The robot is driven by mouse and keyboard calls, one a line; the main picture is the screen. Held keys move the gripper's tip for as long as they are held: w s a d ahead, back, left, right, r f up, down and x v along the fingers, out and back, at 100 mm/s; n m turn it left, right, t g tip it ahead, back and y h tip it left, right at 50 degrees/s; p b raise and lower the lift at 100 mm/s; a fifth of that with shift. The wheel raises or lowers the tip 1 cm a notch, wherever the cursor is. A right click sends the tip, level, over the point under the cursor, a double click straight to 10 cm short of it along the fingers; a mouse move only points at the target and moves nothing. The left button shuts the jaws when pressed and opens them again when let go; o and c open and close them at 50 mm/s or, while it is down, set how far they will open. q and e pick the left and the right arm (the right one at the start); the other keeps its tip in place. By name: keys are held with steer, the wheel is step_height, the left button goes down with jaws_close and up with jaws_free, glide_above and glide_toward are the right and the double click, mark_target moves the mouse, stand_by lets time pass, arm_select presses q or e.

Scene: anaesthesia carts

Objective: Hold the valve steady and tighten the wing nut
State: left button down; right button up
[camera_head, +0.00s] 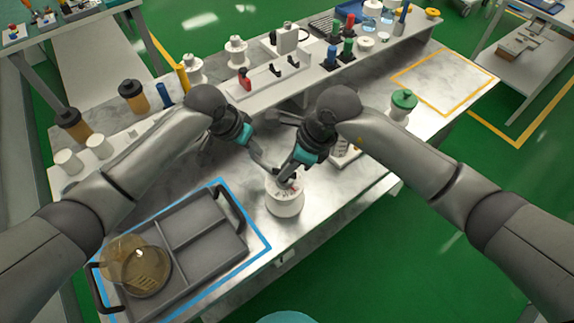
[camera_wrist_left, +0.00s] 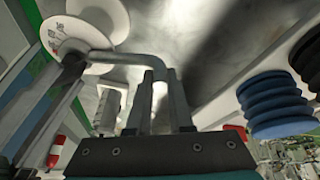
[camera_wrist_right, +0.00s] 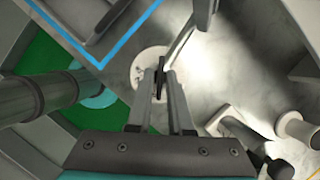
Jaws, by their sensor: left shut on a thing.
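The valve (camera_head: 285,198) is a white round body standing upright near the front edge of the bench. Its white top also shows in the left wrist view (camera_wrist_left: 72,35) and the right wrist view (camera_wrist_right: 148,63). My left gripper (camera_head: 258,160) is shut on a bent grey bar (camera_wrist_left: 125,57) that reaches to the valve top. My right gripper (camera_head: 287,177) points down over the valve top. Its fingertips are on either side of a dark, thin piece, apparently the wing nut (camera_wrist_right: 160,80). Whether they press on it, I cannot tell. The fingers mostly hide the nut in the head view.
A grey divided tray (camera_head: 205,228) with a round amber dish (camera_head: 147,272) lies left of the valve inside a blue outline. A green-capped jar (camera_head: 402,103) stands to the right. A raised shelf (camera_head: 270,82) with fittings runs behind. The yellow-outlined area (camera_head: 440,80) is clear.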

jaws_close()
steer(key=shift+m, duration=0.4)
steer(key=m+t, duration=0.1)
steer(key=m, duration=0.1)
steer(key=m+t+h, duration=0.1)
steer(key=m, duration=0.2)
steer(key=shift+s+a, duration=0.1)
steer(key=shift+s, duration=0.05)
steer(key=m+h, duration=0.1)
steer(key=m, duration=0.2)
steer(key=m+t+h, duration=0.1)
steer(key=m, duration=0.2)
steer(key=shift+a+m, duration=0.15)
steer(key=shift+m, duration=0.25)
steer(key=m+h, duration=0.1)
steer(key=m, duration=0.2)
steer(key=shift+a+m+h, duration=0.1)
steer(key=shift+m+h, duration=0.2)
steer(key=m+h, duration=0.1)
steer(key=m, duration=0.2)
steer(key=shift+a+m+h, duration=0.1)
steer(key=shift+m+h, duration=0.2)
steer(key=shift+m, duration=0.1)
steer(key=m+h, duration=0.1)
steer(key=m, duration=0.2)
steer(key=m+g, duration=0.1)
steer(key=m, duration=0.1)
steer(key=shift+a+m+h, duration=0.1)
steer(key=shift+m+h, duration=0.3)
steer(key=shift+g, duration=0.4)
